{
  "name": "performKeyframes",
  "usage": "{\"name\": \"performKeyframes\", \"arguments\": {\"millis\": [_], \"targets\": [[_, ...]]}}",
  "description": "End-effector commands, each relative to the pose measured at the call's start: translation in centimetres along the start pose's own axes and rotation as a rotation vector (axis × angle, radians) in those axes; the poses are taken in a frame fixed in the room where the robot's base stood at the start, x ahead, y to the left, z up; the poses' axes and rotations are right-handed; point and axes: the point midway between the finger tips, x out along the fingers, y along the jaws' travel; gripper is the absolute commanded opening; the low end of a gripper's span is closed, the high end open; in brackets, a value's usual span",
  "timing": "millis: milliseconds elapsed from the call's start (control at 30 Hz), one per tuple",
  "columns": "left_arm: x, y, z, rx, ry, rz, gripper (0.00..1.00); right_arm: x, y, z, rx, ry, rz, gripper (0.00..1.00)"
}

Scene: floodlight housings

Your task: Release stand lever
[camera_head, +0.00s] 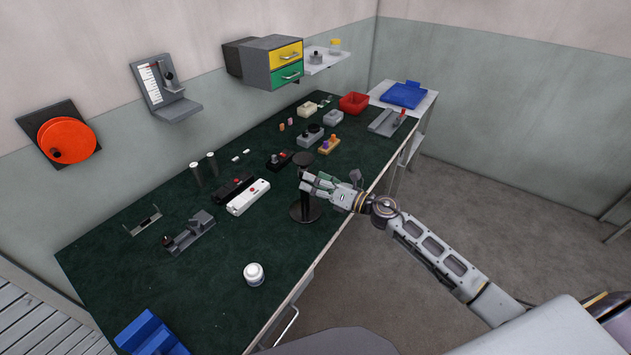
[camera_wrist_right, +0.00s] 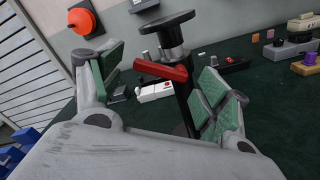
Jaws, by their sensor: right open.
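The stand (camera_head: 305,209) is a dark upright post on a round base near the table's front edge, with a round dark plate on top. In the right wrist view the stand's post (camera_wrist_right: 184,98) rises between my fingers, closer to the right one. The red lever (camera_wrist_right: 163,70) sticks out to the left from its collar, just under the top plate. My right gripper (camera_head: 315,183) is at the stand's upper part. The right gripper (camera_wrist_right: 160,90) is open, with green pads on either side of the lever and post; I cannot tell whether either pad touches. My left gripper is not in view.
The green-topped table (camera_head: 215,290) holds a white box with a red button (camera_head: 248,197), a black box (camera_head: 233,187), a white jar (camera_head: 254,273) and a grey fixture (camera_head: 188,233). A blue object (camera_head: 150,335) sits at the near left corner. Free room lies around the jar.

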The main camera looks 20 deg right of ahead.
Motion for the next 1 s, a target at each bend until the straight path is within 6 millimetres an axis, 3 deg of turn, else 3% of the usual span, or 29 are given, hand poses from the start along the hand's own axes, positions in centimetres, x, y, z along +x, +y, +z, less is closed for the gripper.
{"name": "performKeyframes", "arguments": {"millis": [200, 533, 1000], "targets": [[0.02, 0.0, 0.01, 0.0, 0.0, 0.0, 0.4, 0.0, -0.01, -0.03, 0.0, 0.0, 0.0, 0.73], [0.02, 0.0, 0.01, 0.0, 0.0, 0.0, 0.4, -0.02, 0.0, -0.03, 0.0, 0.0, 0.0, 0.32], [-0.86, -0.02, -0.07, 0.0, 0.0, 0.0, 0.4, 0.0, 0.15, 0.31, 0.083, 0.001, 0.001, 0.32]]}}
